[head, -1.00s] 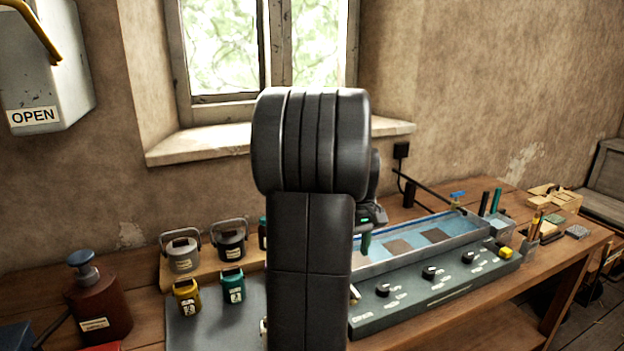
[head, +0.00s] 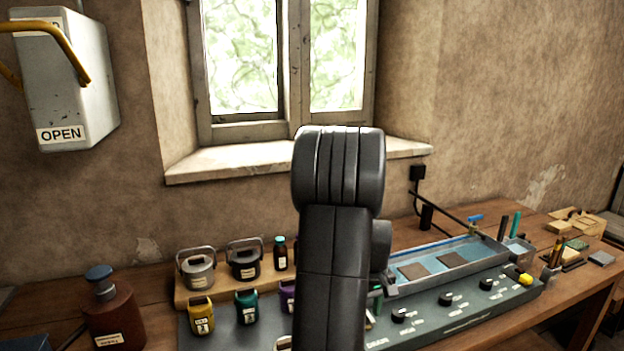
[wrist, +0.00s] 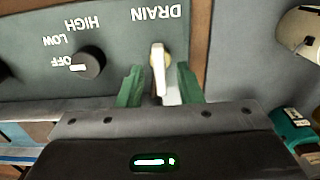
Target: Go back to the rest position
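My gripper (wrist: 158,87) shows in the wrist view with its two green fingers apart. The cream drain lever (wrist: 160,80) on the control panel lies between the fingertips in that view, with a visible gap on each side. I cannot tell how far the fingers are above the panel. In the head view my own dark arm hides most of the gripper, and only a bit of green finger shows beside it, over the panel (head: 459,318). The lever is hard to make out there.
A long shallow trough (head: 440,265) stands behind the panel. Small pots, a lidded pail (head: 245,262) and a brown pump bottle (head: 112,310) stand to the left. Brushes and small boxes stand at the right end. The wall and window are behind.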

